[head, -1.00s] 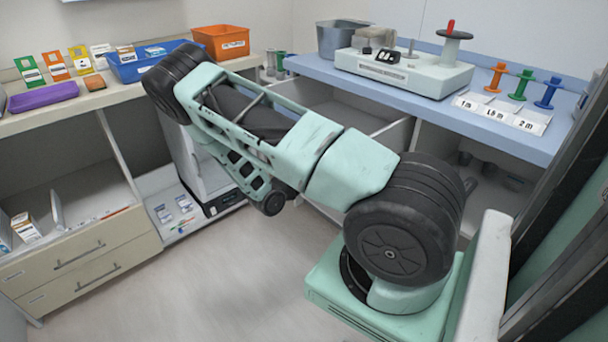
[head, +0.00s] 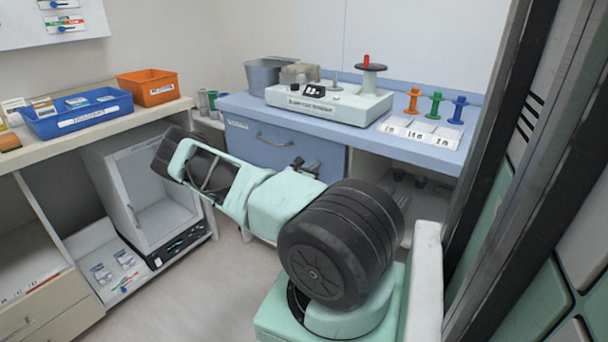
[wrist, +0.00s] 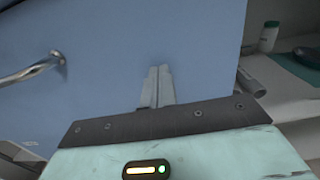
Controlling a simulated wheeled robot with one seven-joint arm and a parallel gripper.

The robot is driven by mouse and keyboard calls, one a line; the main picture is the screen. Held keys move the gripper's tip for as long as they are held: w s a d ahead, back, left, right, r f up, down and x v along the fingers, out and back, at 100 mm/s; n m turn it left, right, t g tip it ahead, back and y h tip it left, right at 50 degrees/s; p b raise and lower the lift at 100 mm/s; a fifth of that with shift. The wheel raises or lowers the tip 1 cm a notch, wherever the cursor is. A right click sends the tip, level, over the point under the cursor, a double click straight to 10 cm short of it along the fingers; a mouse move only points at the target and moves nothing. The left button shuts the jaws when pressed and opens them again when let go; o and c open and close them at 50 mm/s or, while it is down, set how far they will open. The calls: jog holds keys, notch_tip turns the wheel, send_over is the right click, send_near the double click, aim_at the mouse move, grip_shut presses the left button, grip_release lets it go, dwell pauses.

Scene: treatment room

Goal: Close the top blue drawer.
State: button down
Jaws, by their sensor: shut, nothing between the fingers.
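The top blue drawer (head: 240,137) is under the blue counter at the centre of the head view. Its front looks flush with the counter edge, or nearly so; no drawer interior shows. Its metal handle (head: 274,140) is on the front; the handle also shows at the left of the wrist view (wrist: 30,72). In the wrist view my gripper (wrist: 157,72) is shut and empty, its fingers pointing at the blue front (wrist: 110,50) right of the handle. They look very close to it; I cannot tell whether they touch. My arm hides the front's lower part in the head view.
The blue counter (head: 340,122) carries a white device (head: 330,104), a metal bin (head: 268,75) and coloured spools. Open shelving (head: 415,185) is right of the drawer. A glass-fronted cabinet (head: 150,195) stands left of my arm. Floor (head: 165,300) is clear at front left.

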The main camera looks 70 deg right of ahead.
jog(key=shift+x, duration=1.25)
jog(key=shift+d+r, duration=0.1)
jog(key=shift+r, duration=0.1)
jog(key=v, duration=1.4)
jog(key=shift+a+f, duration=0.25)
jog(key=shift+a, duration=0.1)
jog(key=shift+w, duration=0.15)
